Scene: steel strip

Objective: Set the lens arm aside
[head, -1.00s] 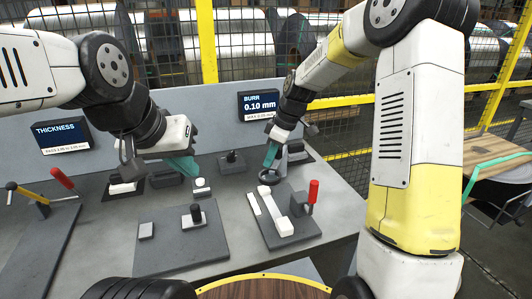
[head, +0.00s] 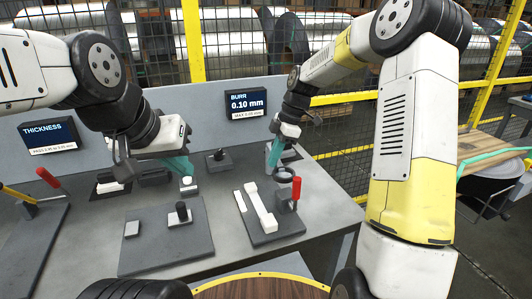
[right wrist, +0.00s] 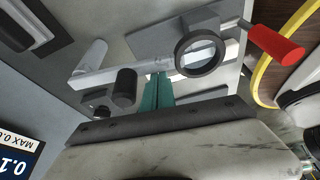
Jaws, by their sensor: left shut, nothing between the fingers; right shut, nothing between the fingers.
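The lens arm shows in the right wrist view as a pale bar (right wrist: 130,70) ending in a dark round lens ring (right wrist: 201,52). In the head view, the lens ring (head: 285,174) is beside the red-handled clamp (head: 297,188), at the back right of the dark fixture plate. My right gripper (head: 273,155) has its teal fingers shut and empty, just left of the ring. In the right wrist view, the fingertips (right wrist: 157,80) are right at the bar; I cannot tell whether they touch. My left gripper (head: 180,166) is shut and empty over the left part of the bench.
A white strip piece (head: 261,204) lies on the right fixture plate. A second plate (head: 150,256) carries a black knob (head: 181,211). The thickness display (head: 50,136) and burr display (head: 247,105) stand at the back. A small black-knobbed block (head: 218,158) sits between the grippers.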

